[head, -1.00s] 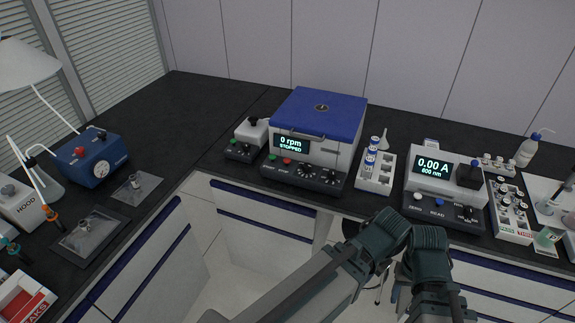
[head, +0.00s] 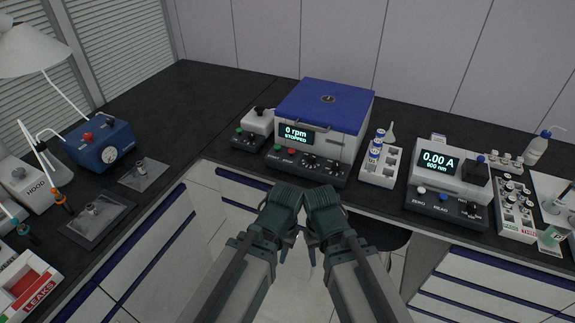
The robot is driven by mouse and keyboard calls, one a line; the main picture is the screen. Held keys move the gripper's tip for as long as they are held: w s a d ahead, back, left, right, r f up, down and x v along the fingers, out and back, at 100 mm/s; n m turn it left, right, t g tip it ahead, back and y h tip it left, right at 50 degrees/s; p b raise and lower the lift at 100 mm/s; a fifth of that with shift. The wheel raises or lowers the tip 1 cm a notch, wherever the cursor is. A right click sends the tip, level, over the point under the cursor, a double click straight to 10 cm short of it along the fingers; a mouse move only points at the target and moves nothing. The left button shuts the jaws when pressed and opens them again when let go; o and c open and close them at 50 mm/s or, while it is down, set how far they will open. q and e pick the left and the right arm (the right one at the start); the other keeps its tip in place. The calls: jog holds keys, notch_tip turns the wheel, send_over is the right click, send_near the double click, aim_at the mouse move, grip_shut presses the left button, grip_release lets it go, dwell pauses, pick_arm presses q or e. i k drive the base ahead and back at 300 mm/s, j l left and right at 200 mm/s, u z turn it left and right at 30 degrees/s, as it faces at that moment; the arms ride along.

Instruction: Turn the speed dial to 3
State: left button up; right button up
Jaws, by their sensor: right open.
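The centrifuge (head: 322,123) has a shut blue lid and a display reading 0 rpm, STOPPED. Its front panel carries a green and a red button and two black dials, a left dial (head: 309,161) and a right dial (head: 333,167). Their labels are too small to read, so I cannot tell which is the speed dial or where it points. My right gripper (head: 312,251) hangs low in front of the bench, apart from the centrifuge, open and empty. My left gripper (head: 287,245) is beside it, mostly hidden by my arm; its jaws cannot be made out.
A vial rack (head: 379,170) stands close right of the centrifuge. A photometer (head: 447,180) reading 0.00 A is further right. A small white device (head: 258,123) with a black knob stands left. A blue gauge box (head: 102,145) is on the left bench. A stool (head: 385,236) is below.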

aim_at(311, 157)
jog(key=l, duration=1.25)
jog(key=k, duration=0.05)
